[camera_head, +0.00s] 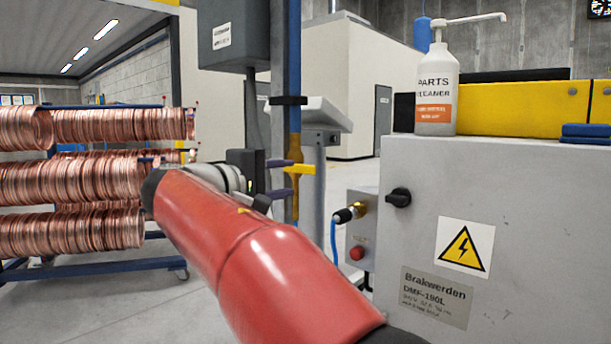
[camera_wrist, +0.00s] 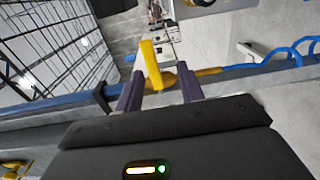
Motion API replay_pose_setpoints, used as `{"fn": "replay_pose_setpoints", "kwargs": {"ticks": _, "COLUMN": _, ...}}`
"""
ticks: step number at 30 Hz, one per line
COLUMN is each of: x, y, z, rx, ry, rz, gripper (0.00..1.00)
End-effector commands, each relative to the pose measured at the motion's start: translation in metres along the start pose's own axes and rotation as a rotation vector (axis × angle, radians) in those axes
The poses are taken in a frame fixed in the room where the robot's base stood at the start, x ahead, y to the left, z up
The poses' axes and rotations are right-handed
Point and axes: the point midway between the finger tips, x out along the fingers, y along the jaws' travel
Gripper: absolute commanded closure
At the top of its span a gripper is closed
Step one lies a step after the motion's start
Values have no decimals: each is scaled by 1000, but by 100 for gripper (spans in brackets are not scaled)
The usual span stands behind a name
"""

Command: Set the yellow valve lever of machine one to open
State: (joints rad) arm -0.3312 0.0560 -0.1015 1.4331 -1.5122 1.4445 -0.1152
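In the wrist view the lever (camera_wrist: 151,64) rises from the pipe line just beyond my fingertips. My gripper (camera_head: 280,178) has its two dark purple fingers apart, one above and one below the lever's level in the head view. In the wrist view my gripper (camera_wrist: 160,82) is open, with the lever's lower end in line with the gap between the fingers. I see no clear contact. The valve body is partly hidden.
A grey machine cabinet (camera_head: 540,210) with a white bottle (camera_head: 436,90) on top stands at the right. Copper coils (camera_head: 75,185) hang on a rack at the left. A grey box (camera_head: 234,35) is above my gripper.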

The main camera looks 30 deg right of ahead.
Motion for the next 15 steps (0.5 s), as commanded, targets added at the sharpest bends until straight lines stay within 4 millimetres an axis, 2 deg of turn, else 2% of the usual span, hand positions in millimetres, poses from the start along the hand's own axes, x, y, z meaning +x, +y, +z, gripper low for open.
{"fn": "replay_pose_setpoints", "kwargs": {"ticks": 5, "x": 10, "y": 11, "z": -4, "rx": -1, "ry": -18, "rz": 45, "gripper": 62}}
{"fn": "replay_pose_setpoints", "kwargs": {"ticks": 15, "x": 63, "y": 13, "z": -3, "rx": -1, "ry": -17, "rz": 43, "gripper": 62}}
